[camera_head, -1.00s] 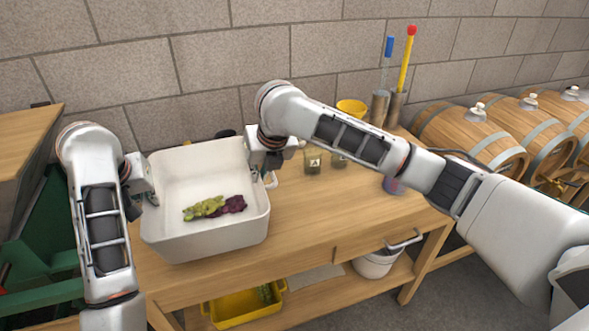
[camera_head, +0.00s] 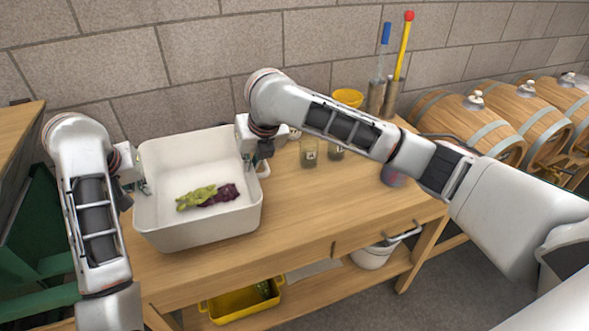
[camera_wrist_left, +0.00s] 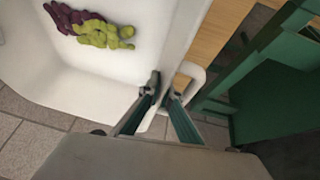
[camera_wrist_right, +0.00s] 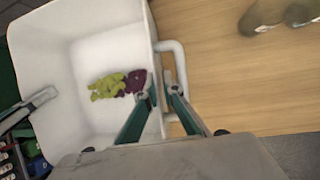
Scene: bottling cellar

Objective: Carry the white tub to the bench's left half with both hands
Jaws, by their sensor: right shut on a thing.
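The white tub (camera_head: 200,233) is at the bench's left part in the head view, upright, with green and dark purple grape bunches (camera_head: 207,196) inside. I cannot tell whether its base touches the bench. My left gripper (camera_wrist_left: 162,92) is at the tub's left side, its fingers around the rim by a white loop handle (camera_wrist_left: 192,75); it looks shut on the tub. My right gripper (camera_wrist_right: 162,92) is shut on the tub's right side, by the other handle (camera_wrist_right: 181,62). The fingers are partly hidden in the head view.
A green frame (camera_head: 35,225) stands close at left. A yellow bin (camera_head: 240,302) and white bucket (camera_head: 372,256) sit below.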

